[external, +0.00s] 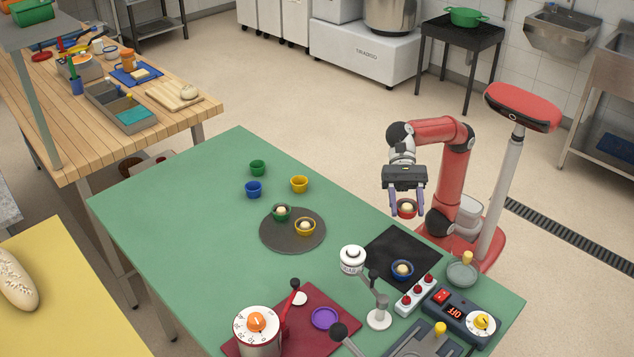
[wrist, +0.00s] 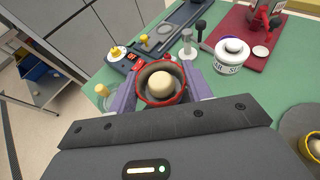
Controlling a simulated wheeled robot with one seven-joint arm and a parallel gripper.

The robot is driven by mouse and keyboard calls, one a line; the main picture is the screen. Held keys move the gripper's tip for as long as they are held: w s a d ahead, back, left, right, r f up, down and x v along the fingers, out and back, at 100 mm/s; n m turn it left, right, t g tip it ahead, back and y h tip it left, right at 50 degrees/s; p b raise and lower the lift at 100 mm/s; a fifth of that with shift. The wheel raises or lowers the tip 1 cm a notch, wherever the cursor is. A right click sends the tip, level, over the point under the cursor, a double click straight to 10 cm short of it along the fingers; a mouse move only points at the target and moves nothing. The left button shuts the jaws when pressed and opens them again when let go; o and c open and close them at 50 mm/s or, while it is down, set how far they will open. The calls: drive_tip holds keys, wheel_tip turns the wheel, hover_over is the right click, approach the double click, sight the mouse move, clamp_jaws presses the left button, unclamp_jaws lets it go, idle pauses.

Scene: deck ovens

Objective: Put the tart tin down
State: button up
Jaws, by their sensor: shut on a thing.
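My gripper (external: 406,204) is shut on a red tart tin (external: 407,209) with a pale dough ball in it. In the wrist view the red tin (wrist: 141,95) sits upright between the purple fingers. It is held in the air near the table's right edge, above and behind the black mat (external: 385,245). A blue tin (external: 402,272) with a dough ball stands on that mat. A green tin (external: 281,215) and a yellow tin (external: 304,230), both with dough balls, stand on the round dark plate (external: 270,238).
Empty green (external: 258,168), blue (external: 253,190) and yellow (external: 299,184) tins stand at the back of the green table (external: 180,220). A red-button box (external: 416,294), a control unit (external: 462,315), a lever stand (external: 379,318) and a maroon board (external: 310,302) crowd the front. The table's left part is clear.

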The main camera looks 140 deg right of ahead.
wheel_tip(320, 180, down, 16)
drive_tip(key=b, duration=0.4)
drive_tip(key=shift+r+b, duration=0.2)
drive_tip(key=shift+b, duration=0.1)
drive_tip(key=shift+f, duration=0.15)
drive_tip(key=o, duration=1.1)
drive_tip(key=shift+c, duration=0.2)
drive_tip(key=shift+s+r, duration=0.1)
drive_tip(key=shift+r, duration=0.15)
drive_tip(key=shift+o, duration=0.4)
drive_tip(key=p+v, duration=0.1)
drive_tip(key=v, duration=1)
drive_tip(key=shift+s+d, duration=0.3)
